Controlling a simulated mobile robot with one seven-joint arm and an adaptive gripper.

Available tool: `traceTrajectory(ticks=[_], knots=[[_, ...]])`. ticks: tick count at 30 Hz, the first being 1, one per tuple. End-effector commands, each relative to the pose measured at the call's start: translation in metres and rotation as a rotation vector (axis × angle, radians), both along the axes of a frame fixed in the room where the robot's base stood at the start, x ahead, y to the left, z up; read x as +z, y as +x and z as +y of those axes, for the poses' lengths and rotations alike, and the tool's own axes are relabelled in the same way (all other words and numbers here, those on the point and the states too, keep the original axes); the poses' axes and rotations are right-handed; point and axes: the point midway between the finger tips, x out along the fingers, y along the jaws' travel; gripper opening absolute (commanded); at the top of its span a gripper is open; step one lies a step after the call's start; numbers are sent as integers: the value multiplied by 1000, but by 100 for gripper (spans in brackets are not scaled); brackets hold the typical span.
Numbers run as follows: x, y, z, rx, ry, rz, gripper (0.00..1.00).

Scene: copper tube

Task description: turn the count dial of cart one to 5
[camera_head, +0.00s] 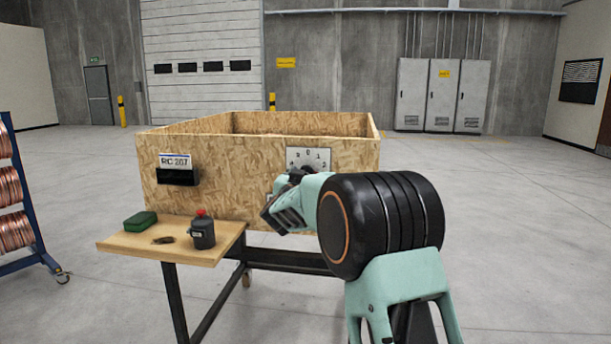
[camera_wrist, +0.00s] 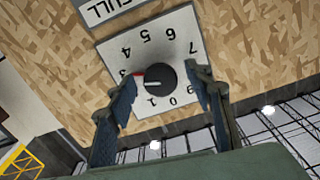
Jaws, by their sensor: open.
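The count dial is a white plate with black numerals (camera_wrist: 180,55) and a dark round knob (camera_wrist: 160,76). A red mark on the knob's left edge lies near the 3, which is partly hidden by a finger. My gripper (camera_wrist: 166,88) is open, one finger on each side of the knob with gaps showing; contact is not visible. In the head view the dial plate (camera_head: 318,155) is on the front of the wooden crate cart (camera_head: 230,190), its lower part hidden by my arm. My gripper (camera_head: 285,207) is in front of the crate there.
A label reading FULL (camera_wrist: 108,12) is beside the dial. A wooden shelf (camera_head: 130,243) at the cart's left holds a green box (camera_head: 140,221) and a dark container with a red top (camera_head: 202,233). A rack of copper coils (camera_head: 10,190) stands at far left. The floor at right is clear.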

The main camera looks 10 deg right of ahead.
Motion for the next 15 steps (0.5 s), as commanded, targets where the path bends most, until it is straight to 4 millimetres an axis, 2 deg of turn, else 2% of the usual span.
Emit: traceTrajectory(ticks=[12,15], knots=[[0,6,-2,1,0,1,47],[0,6,-2,1,0,1,36]])
